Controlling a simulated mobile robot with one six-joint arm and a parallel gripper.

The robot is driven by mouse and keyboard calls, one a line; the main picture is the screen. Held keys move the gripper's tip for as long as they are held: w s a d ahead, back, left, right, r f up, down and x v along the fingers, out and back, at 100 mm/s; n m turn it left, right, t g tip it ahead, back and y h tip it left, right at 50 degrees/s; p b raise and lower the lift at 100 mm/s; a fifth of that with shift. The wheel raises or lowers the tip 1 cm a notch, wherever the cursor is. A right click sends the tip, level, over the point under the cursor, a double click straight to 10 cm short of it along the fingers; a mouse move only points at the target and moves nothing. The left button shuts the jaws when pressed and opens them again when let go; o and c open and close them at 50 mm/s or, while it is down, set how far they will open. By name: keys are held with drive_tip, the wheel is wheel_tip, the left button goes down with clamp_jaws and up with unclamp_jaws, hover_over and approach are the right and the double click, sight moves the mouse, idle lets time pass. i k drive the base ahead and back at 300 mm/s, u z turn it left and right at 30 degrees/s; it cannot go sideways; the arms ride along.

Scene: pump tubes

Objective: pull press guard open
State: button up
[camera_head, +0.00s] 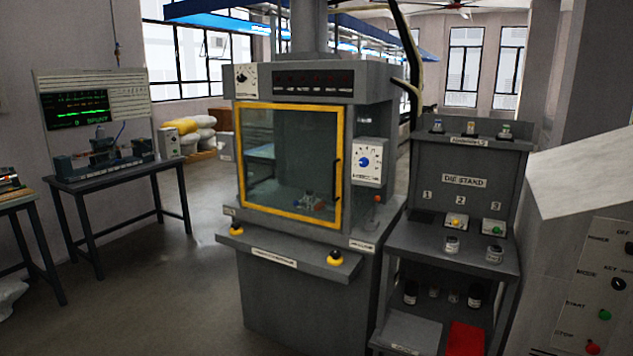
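The press (306,288) is a grey cabinet machine in the middle of the view. Its guard (288,160) is a clear panel in a yellow frame and looks shut across the press front. A dark vertical handle (336,181) is on the guard's right side. Behind the panel, a small object with blue and red parts sits low in the chamber; its details are unclear. My gripper is not in view.
A ledge with two yellow-and-black buttons (335,258) juts out below the guard. The die stand (465,182) is close on the right. A bench (118,178) with a display stands at the left. The floor (190,290) at the front left is clear.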

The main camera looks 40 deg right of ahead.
sight(338, 224)
drive_tip(key=u, duration=0.05)
drive_tip(key=i, duration=1)
drive_tip(key=u, duration=0.1)
drive_tip(key=k, duration=0.95)
drive_tip(key=z, duration=0.2)
drive_tip(key=i, duration=0.4)
drive_tip(key=u, duration=0.1)
